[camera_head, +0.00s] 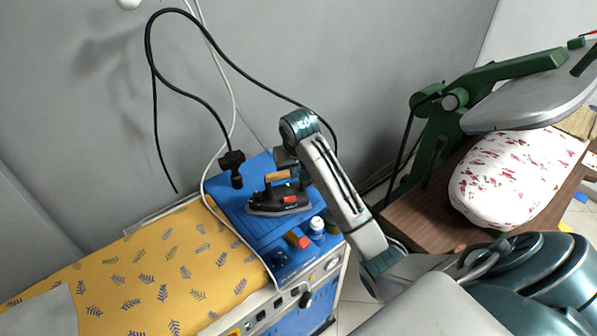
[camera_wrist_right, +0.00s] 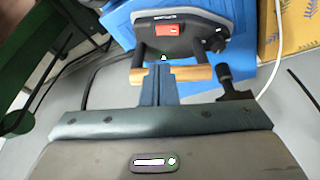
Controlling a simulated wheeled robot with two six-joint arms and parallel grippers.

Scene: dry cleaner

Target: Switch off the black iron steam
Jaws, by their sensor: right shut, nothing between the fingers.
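The black iron (camera_head: 275,202) rests on the blue pad at the end of the ironing table. It has a wooden handle (camera_head: 278,176) and a red switch (camera_head: 290,199) on its side. In the right wrist view, the iron (camera_wrist_right: 200,25) lies just beyond the fingers, with its red switch (camera_wrist_right: 165,37) facing the camera. My right gripper (camera_wrist_right: 163,64) is shut and empty. Its fingers cross in front of the middle of the handle (camera_wrist_right: 198,73) and point towards the switch. I cannot tell whether they touch the iron. My left gripper is not in view.
A white-capped bottle (camera_head: 316,228) and an orange-red block (camera_head: 298,239) stand near the iron. A black cable (camera_head: 152,80) loops over the table to a black fitting (camera_head: 232,165). A green press with a floral pad (camera_head: 510,180) stands at the right. The yellow leaf-patterned cover (camera_head: 165,265) is mostly clear.

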